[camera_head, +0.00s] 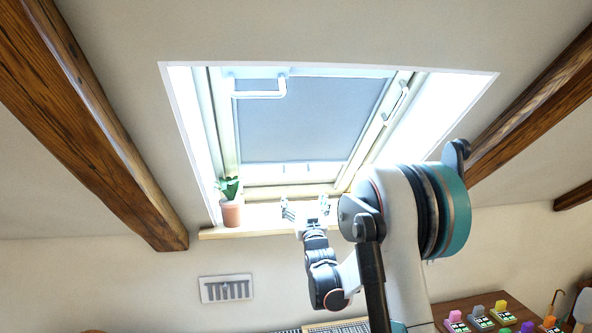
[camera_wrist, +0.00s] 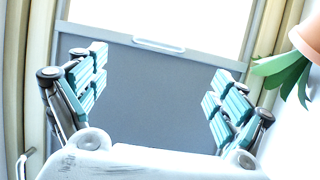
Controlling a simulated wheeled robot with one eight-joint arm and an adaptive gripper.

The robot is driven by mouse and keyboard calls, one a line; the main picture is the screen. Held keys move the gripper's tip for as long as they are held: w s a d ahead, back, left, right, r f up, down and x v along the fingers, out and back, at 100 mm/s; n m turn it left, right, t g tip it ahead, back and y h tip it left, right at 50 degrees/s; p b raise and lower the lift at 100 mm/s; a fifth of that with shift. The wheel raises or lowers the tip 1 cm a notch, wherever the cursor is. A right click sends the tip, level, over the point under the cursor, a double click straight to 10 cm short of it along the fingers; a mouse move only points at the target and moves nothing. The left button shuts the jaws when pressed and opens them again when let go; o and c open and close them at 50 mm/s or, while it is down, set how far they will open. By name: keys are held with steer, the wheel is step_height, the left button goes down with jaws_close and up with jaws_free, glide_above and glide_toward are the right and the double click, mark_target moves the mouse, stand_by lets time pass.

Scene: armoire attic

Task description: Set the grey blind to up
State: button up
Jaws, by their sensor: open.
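The grey blind (camera_head: 305,120) covers most of the sloped roof window in the head view, drawn from the top down to near the lower frame. A bright strip of glass shows below its bottom edge. My gripper (camera_head: 306,208) is open and empty, below that edge in the picture. In the wrist view, the blind (camera_wrist: 150,95) fills the space behind my open gripper (camera_wrist: 159,66). A small white pull handle (camera_wrist: 158,45) sits at the blind's edge there, between and beyond the fingertips. No contact with the handle shows.
A potted plant (camera_head: 232,210) stands on the wooden sill (camera_head: 265,228) left of my gripper; its leaves show in the wrist view (camera_wrist: 283,72). A white bar (camera_head: 260,94) is at the window's top left. Wooden beams (camera_head: 90,120) flank the window.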

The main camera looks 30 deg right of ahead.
mark_target(297, 174)
steer(key=x, duration=1.3)
steer(key=shift+w+p, duration=0.3)
steer(key=shift+c, duration=0.5)
steer(key=shift+d, duration=0.1)
steer(key=c, duration=1.1)
steer(key=s+a+r+p, duration=0.3)
steer(key=s+r+p, duration=0.3)
steer(key=s+r, duration=0.7)
steer(key=s+a+r+p, duration=0.4)
steer(key=s+r+p, duration=0.1)
steer(key=s+r, duration=0.8)
step_height(297, 174, up, 2)
steer(key=shift+s+a+r+p, duration=0.15)
steer(key=shift+s+a+p, duration=0.2)
steer(key=shift+s+p, duration=0.05)
steer(key=o, duration=1.2)
steer(key=shift+s+a, duration=0.1)
steer(key=shift+a, duration=0.05)
